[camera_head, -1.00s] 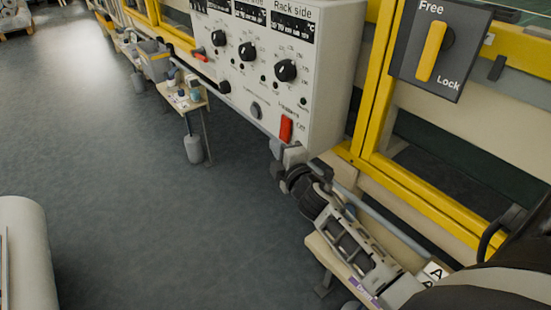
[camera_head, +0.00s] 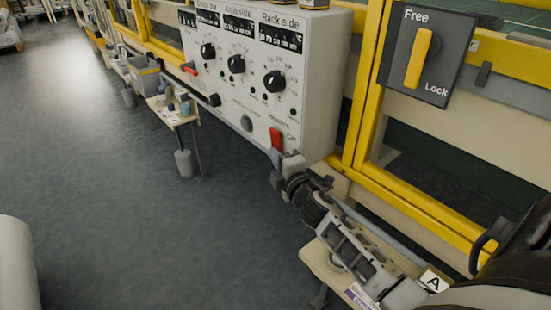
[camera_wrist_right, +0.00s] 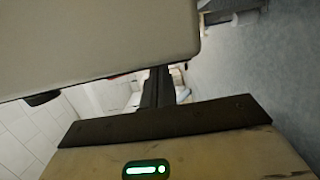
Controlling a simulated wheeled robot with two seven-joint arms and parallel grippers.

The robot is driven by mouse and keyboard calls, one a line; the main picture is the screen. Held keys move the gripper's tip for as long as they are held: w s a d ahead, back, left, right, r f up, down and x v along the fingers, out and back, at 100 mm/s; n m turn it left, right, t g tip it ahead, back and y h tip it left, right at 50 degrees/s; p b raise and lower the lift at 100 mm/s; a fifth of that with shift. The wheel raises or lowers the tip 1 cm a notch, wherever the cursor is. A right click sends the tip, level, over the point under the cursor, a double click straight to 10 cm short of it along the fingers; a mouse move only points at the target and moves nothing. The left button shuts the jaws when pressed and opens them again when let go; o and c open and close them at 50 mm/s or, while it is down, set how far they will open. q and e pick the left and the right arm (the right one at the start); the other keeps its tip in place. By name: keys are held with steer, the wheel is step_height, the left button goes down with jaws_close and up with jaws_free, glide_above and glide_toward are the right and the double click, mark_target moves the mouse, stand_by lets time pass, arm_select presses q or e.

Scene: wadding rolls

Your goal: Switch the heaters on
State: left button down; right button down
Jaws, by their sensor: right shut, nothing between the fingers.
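The heater switch (camera_head: 276,139) is a small red rocker low on the front of the white control box (camera_head: 322,85), beside the word Off. My right gripper (camera_head: 281,158) is shut and empty, with its tips just below the switch in the head view. They overlap or nearly meet its lower end; I cannot tell whether they touch. In the right wrist view the shut fingers (camera_wrist_right: 157,87) point away beside the pale box (camera_wrist_right: 100,35). A sliver of red shows at the box's edge there. My left gripper is not in view.
Black knobs (camera_head: 275,82) and small displays fill the box front. A Free/Lock switch (camera_head: 420,55) with a yellow handle is at right, by yellow frame bars (camera_head: 365,90). A small table (camera_head: 178,115) stands left of the box. The grey floor is mostly clear.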

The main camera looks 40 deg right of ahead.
steer(key=s+a, duration=0.5)
steer(key=s, duration=0.5)
steer(key=shift+a+f, duration=0.25)
steer(key=shift+f, duration=0.15)
